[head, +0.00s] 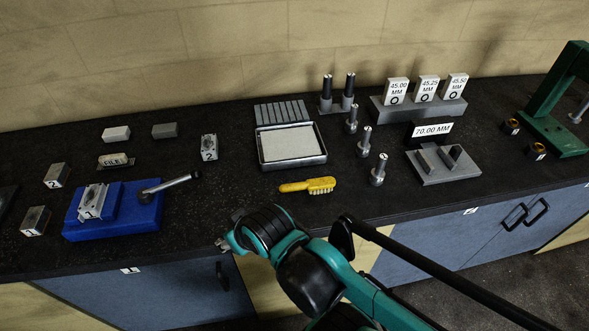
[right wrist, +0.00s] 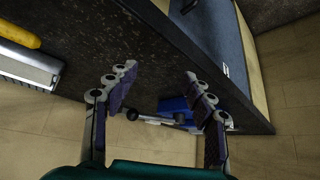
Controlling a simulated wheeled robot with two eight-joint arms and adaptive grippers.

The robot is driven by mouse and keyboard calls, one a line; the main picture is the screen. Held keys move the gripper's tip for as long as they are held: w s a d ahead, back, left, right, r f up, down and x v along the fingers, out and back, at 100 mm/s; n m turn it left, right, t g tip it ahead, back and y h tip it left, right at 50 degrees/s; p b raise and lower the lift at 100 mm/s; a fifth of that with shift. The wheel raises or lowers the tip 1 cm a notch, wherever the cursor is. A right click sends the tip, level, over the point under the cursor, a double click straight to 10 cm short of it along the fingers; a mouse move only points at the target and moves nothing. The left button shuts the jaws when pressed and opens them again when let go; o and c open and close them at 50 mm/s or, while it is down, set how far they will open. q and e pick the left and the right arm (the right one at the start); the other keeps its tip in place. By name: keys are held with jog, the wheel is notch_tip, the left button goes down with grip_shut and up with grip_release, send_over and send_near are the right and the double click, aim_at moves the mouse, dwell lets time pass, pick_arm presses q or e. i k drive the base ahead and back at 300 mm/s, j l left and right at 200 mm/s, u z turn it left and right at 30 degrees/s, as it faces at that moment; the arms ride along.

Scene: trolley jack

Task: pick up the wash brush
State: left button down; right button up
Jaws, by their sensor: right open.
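The wash brush (head: 308,186) is yellow and lies on the black worktop near its front edge, just in front of a metal tray. Its bristled head is to the right and its handle to the left. In the right wrist view part of the brush (right wrist: 18,33) shows at the top left corner, outside my fingers. My right gripper (head: 228,242) is at the front edge of the worktop, in front and to the left of the brush. In the wrist view its fingers (right wrist: 160,72) are spread with nothing between them. My left gripper is out of view.
The metal tray (head: 319,160) stands behind the brush. A blue fixture (head: 142,217) with a lever (head: 170,185) is to the left. Upright pins (head: 378,170) and a 70.00 MM gauge stand (head: 450,174) are to the right. The worktop around the brush handle is clear.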

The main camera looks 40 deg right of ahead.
aim_at(321, 185)
jog(key=k+z, duration=0.15)
jog(key=z, duration=1.45)
jog(key=u, duration=0.15)
